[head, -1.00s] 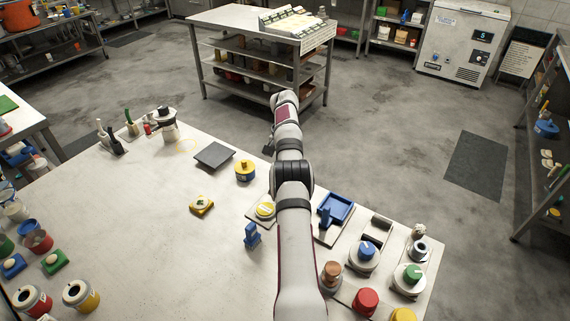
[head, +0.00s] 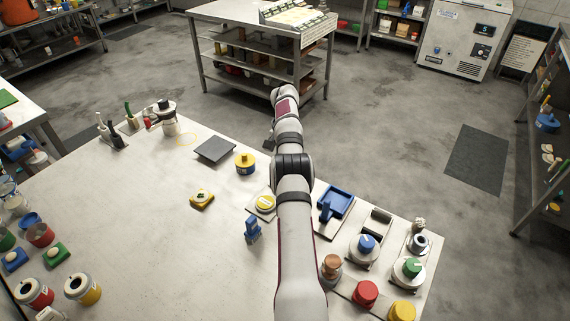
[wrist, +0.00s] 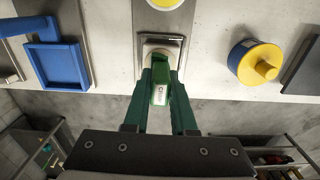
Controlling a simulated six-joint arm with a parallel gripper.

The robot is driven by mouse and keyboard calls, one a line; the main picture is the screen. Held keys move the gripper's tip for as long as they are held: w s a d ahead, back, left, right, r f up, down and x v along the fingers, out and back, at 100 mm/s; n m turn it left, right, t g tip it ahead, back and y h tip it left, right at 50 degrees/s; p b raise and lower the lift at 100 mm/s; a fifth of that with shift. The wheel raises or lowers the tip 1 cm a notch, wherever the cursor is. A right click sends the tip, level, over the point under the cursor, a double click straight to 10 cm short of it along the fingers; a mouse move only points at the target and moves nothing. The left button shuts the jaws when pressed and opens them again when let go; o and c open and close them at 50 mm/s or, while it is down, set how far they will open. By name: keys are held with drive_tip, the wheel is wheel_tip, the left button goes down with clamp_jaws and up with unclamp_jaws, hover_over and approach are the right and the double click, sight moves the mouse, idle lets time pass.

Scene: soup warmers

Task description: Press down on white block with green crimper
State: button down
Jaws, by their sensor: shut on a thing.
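In the wrist view, my gripper (wrist: 163,82) is shut on the green crimper (wrist: 160,92), which stands between the two dark green fingers. The crimper's far end is at the white block (wrist: 160,41), overlapping its near part. I cannot tell whether the two touch or how hard. The white block sits on a small metal plate (wrist: 141,68).
A blue tray (wrist: 56,68) lies left of the block in the wrist view, and a blue pot with a yellow lid (wrist: 252,62) stands to the right. A dark slab (head: 215,149) lies on the white table (head: 150,245). The table's left middle is mostly clear.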

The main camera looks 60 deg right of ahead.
drive_tip(key=shift+f, duration=0.8)
idle(1.0)
drive_tip(key=shift+a, duration=0.15)
drive_tip(key=w+a+r+n, duration=0.45)
drive_tip(key=a+r, duration=0.35)
drive_tip(key=a, duration=0.3)
drive_tip(key=w+a+r+n, duration=0.4)
drive_tip(key=w+a+r, duration=0.25)
drive_tip(key=a, duration=0.45)
drive_tip(key=s+a+r+n, duration=0.3)
drive_tip(key=a, duration=0.5)
drive_tip(key=s+a+r+n, duration=0.3)
drive_tip(key=s+a, duration=0.1)
drive_tip(key=a, duration=0.4)
drive_tip(key=s+a+r+n, duration=0.3)
drive_tip(key=a+n, duration=0.1)
drive_tip(key=a, duration=0.4)
drive_tip(key=shift+s+a+r, duration=0.3)
drive_tip(key=shift+r, duration=0.1)
drive_tip(key=shift+d, duration=0.1)
